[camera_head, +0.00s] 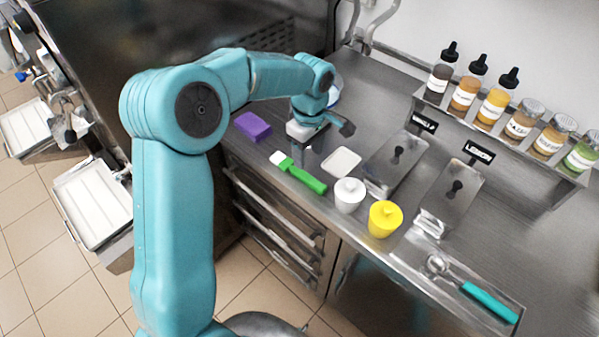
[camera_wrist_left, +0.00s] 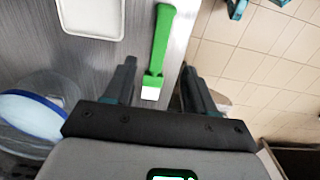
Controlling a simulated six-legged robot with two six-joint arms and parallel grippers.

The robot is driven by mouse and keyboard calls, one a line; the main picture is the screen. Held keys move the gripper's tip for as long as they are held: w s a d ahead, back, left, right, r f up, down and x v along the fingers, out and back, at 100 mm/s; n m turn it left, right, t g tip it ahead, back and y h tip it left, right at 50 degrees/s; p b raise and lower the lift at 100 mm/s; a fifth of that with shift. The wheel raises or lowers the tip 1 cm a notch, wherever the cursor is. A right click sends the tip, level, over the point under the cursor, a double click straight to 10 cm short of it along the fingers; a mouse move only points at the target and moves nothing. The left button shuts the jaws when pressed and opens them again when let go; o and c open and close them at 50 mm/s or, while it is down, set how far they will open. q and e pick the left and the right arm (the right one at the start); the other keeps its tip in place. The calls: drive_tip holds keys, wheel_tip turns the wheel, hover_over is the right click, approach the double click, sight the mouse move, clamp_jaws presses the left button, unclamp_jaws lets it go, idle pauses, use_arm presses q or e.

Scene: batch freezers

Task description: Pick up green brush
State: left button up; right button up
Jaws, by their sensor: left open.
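The green brush (camera_head: 305,178) lies on the steel counter near its front edge, its white bristle end (camera_head: 279,157) pointing left toward the purple sponge. My left gripper (camera_head: 307,146) is above the counter just behind the brush. In the left wrist view the green brush (camera_wrist_left: 160,45) runs up from between the open fingers (camera_wrist_left: 158,78), with the white bristle end nearest the palm. The fingers hold nothing, and I cannot tell how far above the brush they are. My right gripper is not in view.
A purple sponge (camera_head: 252,126) lies left of the brush. A white square dish (camera_head: 341,161), a white tub (camera_head: 349,195) and a yellow tub (camera_head: 385,219) are to its right. A clear blue-rimmed container (camera_wrist_left: 30,115) stands near the gripper. The floor drops off beyond the counter edge.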

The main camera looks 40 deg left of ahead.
sight(309, 178)
use_arm(q)
drive_tip(key=f, duration=0.2)
drive_tip(key=shift+d+f, duration=0.3)
drive_tip(key=shift+f, duration=0.45)
drive_tip(key=shift+a+f+p, duration=0.15)
drive_tip(key=shift+f+p, duration=0.15)
drive_tip(key=f, duration=0.1)
drive_tip(key=f+p, duration=0.1)
drive_tip(key=f, duration=0.2)
drive_tip(key=shift+d+f, duration=0.2)
drive_tip(key=shift+d, duration=0.05)
drive_tip(key=shift+a+f, duration=0.15)
drive_tip(key=shift+f, duration=0.1)
drive_tip(key=shift+s+r, duration=0.1)
drive_tip(key=c, duration=0.6)
clamp_jaws()
